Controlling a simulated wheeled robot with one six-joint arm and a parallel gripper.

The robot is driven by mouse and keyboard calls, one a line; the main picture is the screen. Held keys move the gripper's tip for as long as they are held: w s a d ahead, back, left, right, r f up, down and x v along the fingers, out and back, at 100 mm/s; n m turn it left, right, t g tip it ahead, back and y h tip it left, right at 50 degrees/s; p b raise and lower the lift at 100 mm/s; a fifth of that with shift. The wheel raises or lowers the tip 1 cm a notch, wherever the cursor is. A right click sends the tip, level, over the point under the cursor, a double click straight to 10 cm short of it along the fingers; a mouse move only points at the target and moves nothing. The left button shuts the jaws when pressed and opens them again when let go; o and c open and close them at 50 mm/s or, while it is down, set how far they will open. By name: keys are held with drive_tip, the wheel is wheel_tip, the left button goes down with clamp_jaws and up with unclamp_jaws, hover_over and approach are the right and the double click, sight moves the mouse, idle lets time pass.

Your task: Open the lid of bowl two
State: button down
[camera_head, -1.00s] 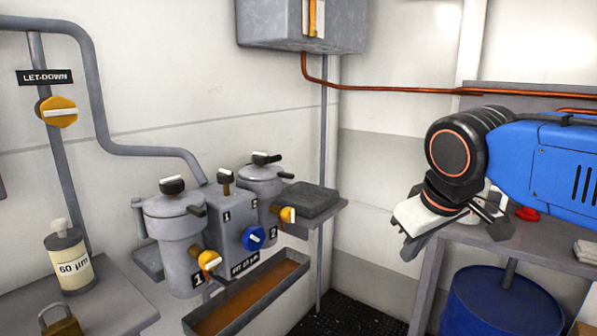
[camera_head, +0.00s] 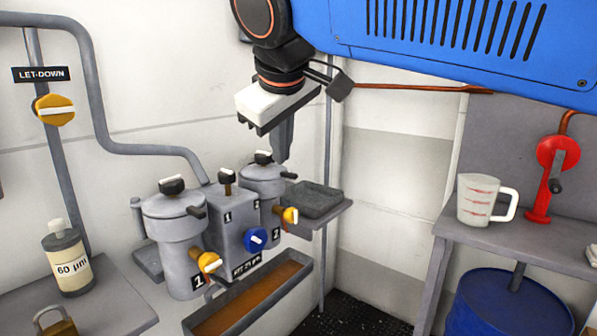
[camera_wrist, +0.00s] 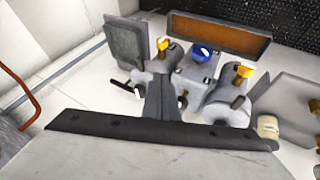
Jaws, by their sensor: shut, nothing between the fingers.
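Bowl two (camera_head: 267,192) is the grey canister at the right of the filter unit, marked 2. Its round lid (camera_head: 252,174) is down on it, with a black knob (camera_head: 263,157) on top and a dark handle (camera_head: 289,175) sticking out to the right. My gripper (camera_head: 281,158) is shut and empty, pointing down; in the head view its tips overlap the space just right of the knob. Contact cannot be told. In the wrist view my gripper (camera_wrist: 161,76) covers part of bowl two.
Bowl one (camera_head: 178,255) stands at the left, with a grey centre block (camera_head: 228,240) carrying a blue knob (camera_head: 255,240) between the bowls. A drip tray (camera_head: 300,279) lies below in front. A grey pad (camera_head: 314,200) sits on a shelf at the right. A jug (camera_head: 478,202) stands on the right bench.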

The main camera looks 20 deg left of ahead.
sight(287, 172)
drive_tip(key=x, duration=0.3)
drive_tip(key=w+x, duration=0.1)
drive_tip(key=x, duration=0.3)
drive_tip(key=r+x, duration=0.1)
drive_tip(key=x, duration=0.3)
drive_tip(key=shift+w, duration=0.15)
drive_tip(key=shift+w+d, duration=0.15)
drive_tip(key=shift+w, duration=0.55)
drive_tip(key=shift+r, duration=0.1)
drive_tip(key=shift+w+d, duration=0.1)
